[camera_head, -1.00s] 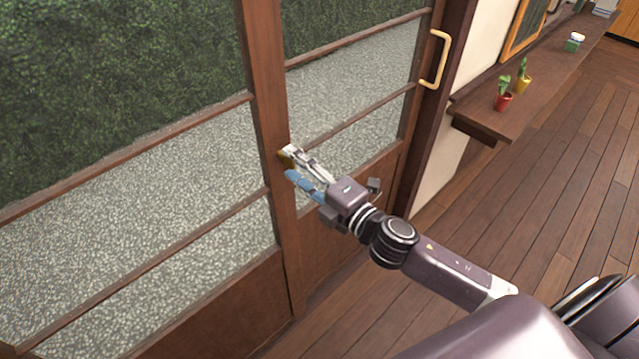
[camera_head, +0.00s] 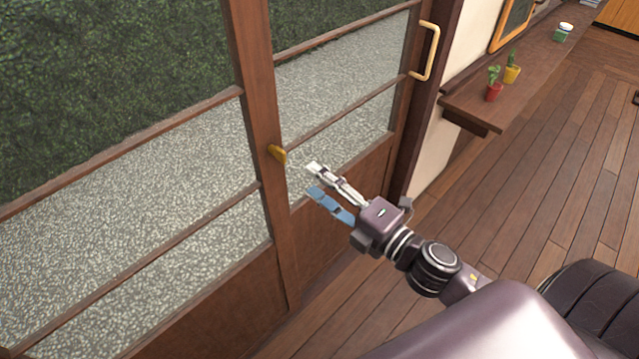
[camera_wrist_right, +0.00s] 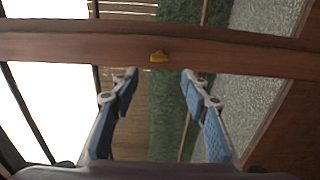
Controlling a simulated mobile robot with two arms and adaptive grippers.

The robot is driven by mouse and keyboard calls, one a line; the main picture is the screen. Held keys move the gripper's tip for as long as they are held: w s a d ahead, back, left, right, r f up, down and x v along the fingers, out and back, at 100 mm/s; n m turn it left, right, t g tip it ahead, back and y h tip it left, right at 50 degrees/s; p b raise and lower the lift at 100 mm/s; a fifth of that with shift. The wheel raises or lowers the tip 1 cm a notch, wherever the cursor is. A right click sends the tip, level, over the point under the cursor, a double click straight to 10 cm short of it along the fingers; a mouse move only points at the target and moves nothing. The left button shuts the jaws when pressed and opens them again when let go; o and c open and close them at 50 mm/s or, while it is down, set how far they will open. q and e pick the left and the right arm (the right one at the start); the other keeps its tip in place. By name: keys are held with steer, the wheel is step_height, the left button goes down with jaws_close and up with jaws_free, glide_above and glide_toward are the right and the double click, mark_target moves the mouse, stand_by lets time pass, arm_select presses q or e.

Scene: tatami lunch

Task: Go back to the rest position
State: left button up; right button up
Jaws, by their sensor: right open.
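My right gripper (camera_head: 312,180) is open and empty in front of the wood-framed glass sliding door (camera_head: 268,215). A small brass-coloured knob (camera_head: 278,154) sits on the door's upright, to the left of the fingertips and apart from them. In the right wrist view my open right gripper (camera_wrist_right: 160,75) has its two blue-padded fingers spread, with nothing between them. The knob also shows there (camera_wrist_right: 158,57), beyond the fingertips on the wooden upright. My left gripper is in neither view.
A pale door handle (camera_head: 433,50) is on the frame at the right. A wooden wall shelf (camera_head: 487,106) holds a red pot (camera_head: 493,92) and a yellow pot (camera_head: 512,74) with plants, and a small jar (camera_head: 562,33). The wooden floor (camera_head: 560,190) at the right is clear.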

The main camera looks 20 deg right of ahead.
steer(key=shift+f, duration=0.1)
stand_by(0.3)
steer(key=d+f+m+g+h, duration=0.2)
steer(key=d+f+m, duration=0.15)
steer(key=f, duration=0.75)
steer(key=d+f+m+g+h, duration=0.1)
steer(key=d+f+m+h, duration=0.3)
steer(key=f, duration=0.7)
steer(key=s+d+f+m+g, duration=0.2)
steer(key=s+f, duration=0.2)
steer(key=f, duration=0.4)
steer(key=s+d+f+m+g, duration=0.2)
steer(key=s+f, duration=0.1)
steer(key=f, duration=0.6)
steer(key=s+a+f+m+g, duration=0.2)
steer(key=s+f+m+g, duration=0.2)
steer(key=s+f, duration=0.95)
steer(key=s+a+f+m+g, duration=0.2)
steer(key=s+f, duration=0.3)
steer(key=s, duration=0.4)
steer(key=s+a+f+m+g, duration=0.2)
steer(key=s+a+f, duration=0.3)
steer(key=s, duration=0.5)
steer(key=shift+s+g+b, duration=0.2)
steer(key=shift+g+b, duration=0.1)
steer(key=shift+g, duration=0.2)
